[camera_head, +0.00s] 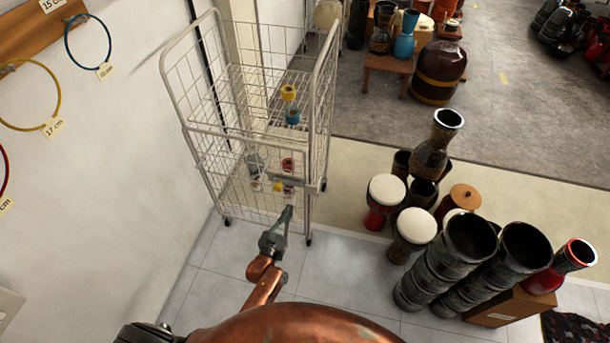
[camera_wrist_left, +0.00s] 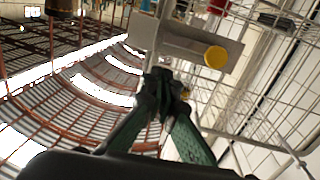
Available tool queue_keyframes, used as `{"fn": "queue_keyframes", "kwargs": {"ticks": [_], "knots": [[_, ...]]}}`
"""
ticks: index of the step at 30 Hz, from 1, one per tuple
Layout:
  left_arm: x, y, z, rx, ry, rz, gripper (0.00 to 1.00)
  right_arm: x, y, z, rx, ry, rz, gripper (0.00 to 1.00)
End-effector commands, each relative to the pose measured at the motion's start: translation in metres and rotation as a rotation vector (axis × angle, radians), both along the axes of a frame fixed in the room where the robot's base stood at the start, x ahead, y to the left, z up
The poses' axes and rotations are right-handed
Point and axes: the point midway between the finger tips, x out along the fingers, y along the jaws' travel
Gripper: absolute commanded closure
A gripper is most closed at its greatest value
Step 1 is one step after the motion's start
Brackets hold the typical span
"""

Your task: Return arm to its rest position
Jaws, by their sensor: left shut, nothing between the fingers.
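My left gripper (camera_head: 288,213) is at the end of my copper-coloured arm, in front of the lower part of a wire cage trolley (camera_head: 325,105). It is shut and empty, its fingertips pointing up toward the trolley. In the left wrist view the dark green fingers (camera_wrist_left: 160,82) meet at their tips, close to a pale plate on the wire mesh with a yellow round thing (camera_wrist_left: 215,57) beside them. I cannot tell whether the fingertips touch the trolley. My right gripper does not show.
The trolley holds small items, including a yellow one (camera_head: 288,92) and a blue one (camera_head: 293,116). Goblet drums (camera_head: 415,225) and tall black drums (camera_head: 460,245) stand to the right. A white wall with hanging rings (camera_head: 88,40) is at left. Tiled floor (camera_head: 345,270) between is clear.

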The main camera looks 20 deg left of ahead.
Motion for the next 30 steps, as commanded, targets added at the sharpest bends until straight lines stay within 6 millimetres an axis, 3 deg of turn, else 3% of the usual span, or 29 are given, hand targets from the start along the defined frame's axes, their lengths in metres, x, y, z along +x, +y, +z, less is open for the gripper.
{"fn": "queue_keyframes", "kwargs": {"ticks": [8, 11, 14, 18, 23, 27, 30], "knots": [[-0.003, 0.001, -0.006, 0.002, 0.012, 0.0, 1.0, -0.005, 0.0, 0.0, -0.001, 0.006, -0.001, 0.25], [-0.014, 0.003, -0.034, 0.012, 0.068, -0.007, 1.0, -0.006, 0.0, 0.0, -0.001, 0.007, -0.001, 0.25], [-0.037, 0.005, -0.085, 0.026, 0.176, -0.02, 1.0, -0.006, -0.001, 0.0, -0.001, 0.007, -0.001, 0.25], [-0.089, 0.011, -0.172, 0.049, 0.373, -0.042, 1.0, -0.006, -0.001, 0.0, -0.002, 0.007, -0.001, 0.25], [-0.165, 0.022, -0.261, 0.072, 0.595, -0.057, 1.0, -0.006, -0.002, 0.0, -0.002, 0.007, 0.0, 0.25], [-0.243, 0.035, -0.327, 0.09, 0.792, -0.063, 1.0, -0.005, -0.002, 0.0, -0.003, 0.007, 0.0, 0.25], [-0.305, 0.045, -0.366, 0.103, 0.928, -0.065, 1.0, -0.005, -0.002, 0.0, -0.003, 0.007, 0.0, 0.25]]}}
